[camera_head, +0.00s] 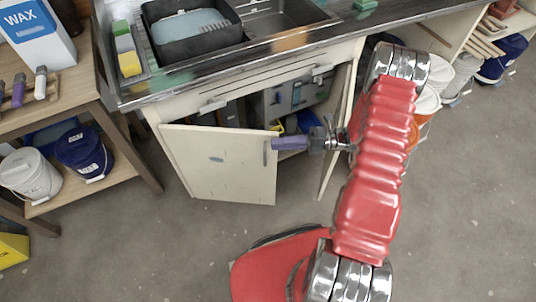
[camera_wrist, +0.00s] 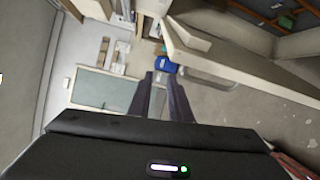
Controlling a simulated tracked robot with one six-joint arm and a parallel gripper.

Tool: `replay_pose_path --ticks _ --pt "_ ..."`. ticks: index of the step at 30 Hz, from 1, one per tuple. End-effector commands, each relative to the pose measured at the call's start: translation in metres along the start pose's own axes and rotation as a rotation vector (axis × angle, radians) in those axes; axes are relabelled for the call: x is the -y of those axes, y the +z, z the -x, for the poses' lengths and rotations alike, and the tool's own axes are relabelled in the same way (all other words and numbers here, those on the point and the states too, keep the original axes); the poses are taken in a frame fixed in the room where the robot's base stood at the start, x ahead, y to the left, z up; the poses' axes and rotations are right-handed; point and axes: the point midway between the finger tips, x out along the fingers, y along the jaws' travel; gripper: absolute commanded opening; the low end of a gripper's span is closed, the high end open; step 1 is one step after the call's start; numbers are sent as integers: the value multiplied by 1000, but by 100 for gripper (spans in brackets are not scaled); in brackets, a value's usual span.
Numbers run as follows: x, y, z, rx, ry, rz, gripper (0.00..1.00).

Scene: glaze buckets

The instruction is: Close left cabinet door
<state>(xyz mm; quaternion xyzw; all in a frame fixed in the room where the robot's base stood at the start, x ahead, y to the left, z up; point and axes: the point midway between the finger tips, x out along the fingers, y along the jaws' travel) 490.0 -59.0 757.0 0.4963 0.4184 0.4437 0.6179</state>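The left cabinet door (camera_head: 220,165) is a cream panel, hinged at its left and standing open, swung out from the sink cabinet. Its metal handle (camera_head: 266,152) sits near the free right edge. In the wrist view the handle (camera_wrist: 207,76) shows right of the fingers, below the door's edge (camera_wrist: 240,62). My gripper (camera_head: 280,143) has purple fingers beside the upper free edge of the door, close to the handle; I cannot tell whether they touch the door. In the wrist view the fingers (camera_wrist: 160,78) have a narrow gap between them and hold nothing.
The right cabinet door (camera_head: 334,150) also stands open, seen nearly edge-on beside my arm. Toolboxes (camera_head: 290,97) are inside the cabinet. A wooden shelf table (camera_head: 95,190) with a white bucket (camera_head: 30,174) and a blue bucket (camera_head: 84,152) stands at left. The floor in front is clear.

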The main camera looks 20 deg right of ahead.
Motion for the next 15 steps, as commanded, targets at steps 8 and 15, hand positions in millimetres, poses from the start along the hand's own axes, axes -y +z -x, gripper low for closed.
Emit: replay_pose_path --ticks 8,15 --pt "-57 -5 -16 -189 -102 295 18" --pt "-100 -17 -27 -359 -170 555 18"
